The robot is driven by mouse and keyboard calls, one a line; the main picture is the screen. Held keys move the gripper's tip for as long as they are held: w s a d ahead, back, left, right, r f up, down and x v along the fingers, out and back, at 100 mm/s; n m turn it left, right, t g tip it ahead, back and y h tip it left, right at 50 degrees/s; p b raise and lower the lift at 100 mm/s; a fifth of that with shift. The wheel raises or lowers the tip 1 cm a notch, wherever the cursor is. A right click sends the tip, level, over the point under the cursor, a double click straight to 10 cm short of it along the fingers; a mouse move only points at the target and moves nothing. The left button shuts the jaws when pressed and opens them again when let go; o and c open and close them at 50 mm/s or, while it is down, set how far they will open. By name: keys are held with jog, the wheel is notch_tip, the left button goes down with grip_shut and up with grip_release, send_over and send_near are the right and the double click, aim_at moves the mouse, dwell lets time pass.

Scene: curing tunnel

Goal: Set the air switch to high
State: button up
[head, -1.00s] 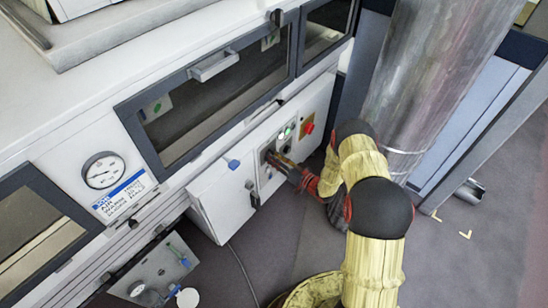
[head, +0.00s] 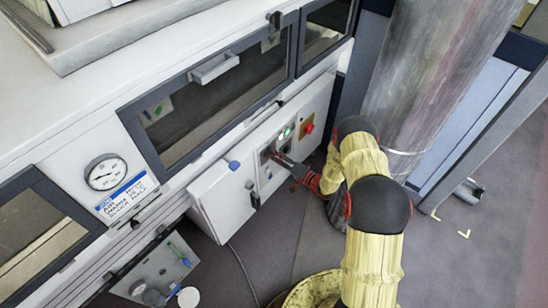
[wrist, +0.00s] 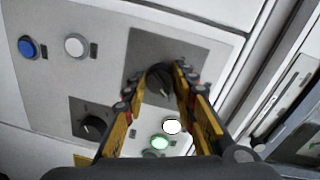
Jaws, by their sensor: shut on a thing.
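In the wrist view, a black rotary switch knob (wrist: 160,82) with a light pointer mark stands on a grey square plate. My gripper (wrist: 168,76) has its two fingers on either side of this knob and is shut on it. A second black knob (wrist: 92,123) sits on a smaller dark plate to the lower left, clear of the fingers. No label on either plate is readable, so I cannot tell which is the air switch. In the head view, my gripper (head: 279,157) reaches the control panel (head: 215,202), and its fingers hide the knob.
A green button (wrist: 158,142) and a white lit button (wrist: 172,126) lie between my fingers. A blue button (wrist: 27,47) and a white button (wrist: 75,46) are at upper left. A red button (head: 309,128) and a round gauge (head: 105,172) show in the head view.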

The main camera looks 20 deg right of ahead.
jog(key=shift+s+a+m, duration=0.15)
jog(key=shift+a+m, duration=0.1)
jog(key=shift+m, duration=0.75)
jog(key=o, duration=0.9)
jog(key=shift+r, duration=0.1)
jog(key=shift+c, duration=0.2)
jog(key=o, duration=0.3)
jog(key=shift+d, duration=0.1)
jog(key=v, duration=1.1)
jog(key=shift+s+d, duration=0.3)
